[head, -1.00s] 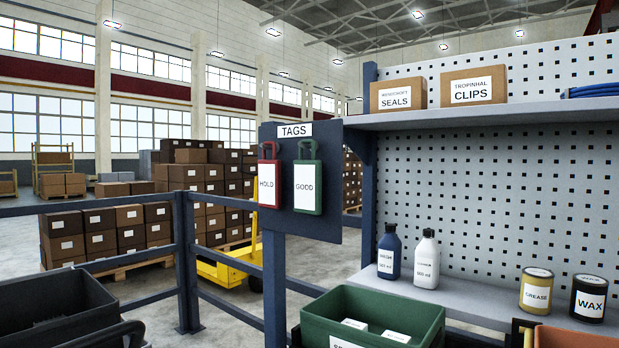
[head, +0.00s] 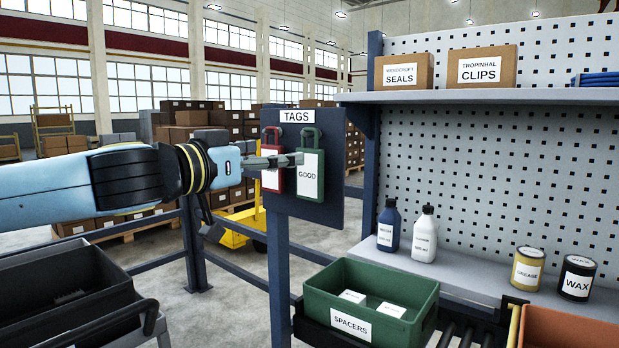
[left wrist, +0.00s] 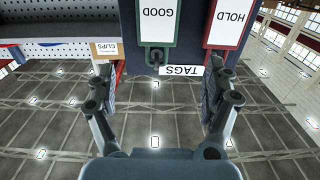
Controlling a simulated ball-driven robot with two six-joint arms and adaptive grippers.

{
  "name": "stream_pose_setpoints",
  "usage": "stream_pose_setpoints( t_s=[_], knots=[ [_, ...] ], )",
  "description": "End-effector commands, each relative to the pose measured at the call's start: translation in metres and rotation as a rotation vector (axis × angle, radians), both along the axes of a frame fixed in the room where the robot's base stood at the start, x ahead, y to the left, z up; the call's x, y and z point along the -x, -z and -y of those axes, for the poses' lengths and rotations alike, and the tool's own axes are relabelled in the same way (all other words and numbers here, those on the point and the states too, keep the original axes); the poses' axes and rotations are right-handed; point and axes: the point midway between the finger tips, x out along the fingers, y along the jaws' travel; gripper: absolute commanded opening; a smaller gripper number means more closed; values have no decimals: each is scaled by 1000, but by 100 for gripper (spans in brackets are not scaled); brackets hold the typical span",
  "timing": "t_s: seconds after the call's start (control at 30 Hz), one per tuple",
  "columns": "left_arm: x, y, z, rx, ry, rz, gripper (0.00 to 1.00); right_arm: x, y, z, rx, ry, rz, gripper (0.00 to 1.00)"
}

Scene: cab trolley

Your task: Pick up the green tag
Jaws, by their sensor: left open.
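The green tag (head: 311,184), with a white label reading GOOD, hangs by its loop on the dark TAGS board (head: 335,205). My left gripper (head: 298,160) comes in from the left, in front of the board, with its fingertips at the upper edge of the green tag. It is open and holds nothing. In the left wrist view the picture is upside down; the green tag (left wrist: 156,22) hangs ahead, in line with the gap between the spread fingers (left wrist: 158,78). I cannot tell whether they touch it. My right gripper is not in view.
A red HOLD tag (head: 275,184) hangs just left of the green one, partly behind my left gripper. A green SPACERS bin (head: 420,312) stands below right. A shelf (head: 480,97) with boxes and a ledge with bottles and cans stand at right.

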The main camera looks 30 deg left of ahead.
Motion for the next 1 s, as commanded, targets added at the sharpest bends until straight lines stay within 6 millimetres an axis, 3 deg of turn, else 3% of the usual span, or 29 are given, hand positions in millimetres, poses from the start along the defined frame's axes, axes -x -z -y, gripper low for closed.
stream_pose_setpoints(
  t_s=[0.1,0.63,1.0],
  knots=[
    [-12,2,5,11,14,11,85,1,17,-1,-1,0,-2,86],
    [-46,-2,6,8,12,5,85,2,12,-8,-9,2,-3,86],
    [-89,-1,9,6,13,5,85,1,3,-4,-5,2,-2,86]
  ],
)
